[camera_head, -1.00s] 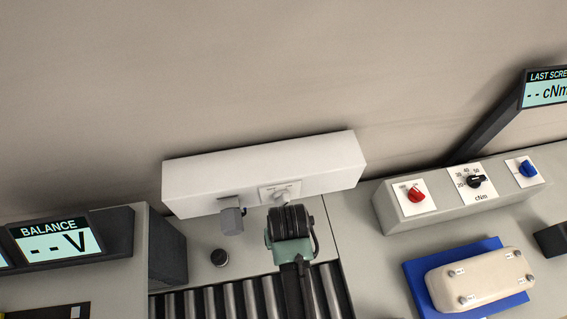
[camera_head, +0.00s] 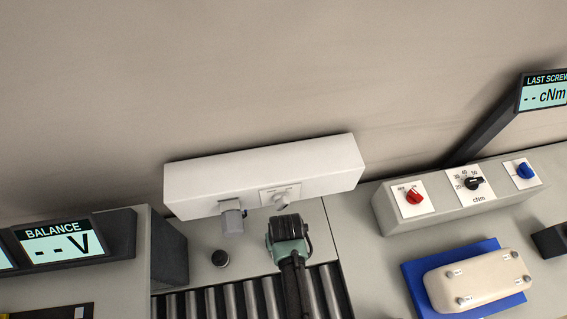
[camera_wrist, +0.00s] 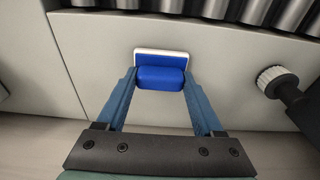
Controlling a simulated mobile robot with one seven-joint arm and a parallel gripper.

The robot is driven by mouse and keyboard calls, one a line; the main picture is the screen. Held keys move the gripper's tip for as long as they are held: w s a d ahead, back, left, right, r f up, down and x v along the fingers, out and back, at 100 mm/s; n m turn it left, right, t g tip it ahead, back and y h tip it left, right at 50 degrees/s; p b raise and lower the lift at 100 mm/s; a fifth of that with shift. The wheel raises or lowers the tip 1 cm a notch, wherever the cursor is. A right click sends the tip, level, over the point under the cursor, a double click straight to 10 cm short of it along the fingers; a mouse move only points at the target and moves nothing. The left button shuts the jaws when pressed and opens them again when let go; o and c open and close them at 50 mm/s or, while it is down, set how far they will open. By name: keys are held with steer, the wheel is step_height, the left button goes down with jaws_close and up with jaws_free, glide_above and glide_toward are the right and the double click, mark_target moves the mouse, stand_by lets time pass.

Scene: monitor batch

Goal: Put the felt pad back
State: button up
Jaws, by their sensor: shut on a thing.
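My gripper (camera_wrist: 160,84) is shut on a small blue block with a white-edged plate behind it, which I take to be the felt pad (camera_wrist: 160,76). The blue fingers press on its left and right sides in the wrist view. I cannot tell whether the pad touches the grey counter or hangs just above it. In the head view my gripper (camera_head: 288,232) is over the counter strip between the white wall box and the rollers. It hides the pad there.
The white box (camera_head: 215,185) with a dial and a grey fitting (camera_head: 231,218) stands behind. A dark knob (camera_head: 220,258) is left of my gripper. Rollers (camera_head: 230,300) lie in front. At right, a cream casing (camera_head: 478,280) sits on a blue mat (camera_head: 415,275), by a control box (camera_head: 450,210).

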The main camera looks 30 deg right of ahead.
steer(key=shift+f, duration=0.15)
steer(key=o, duration=1.5)
steer(key=shift+c, duration=0.2)
step_height(320, 180, up, 12)
steer(key=s, duration=0.1)
steer(key=shift+s+a, duration=0.2)
steer(key=shift+a, duration=0.05)
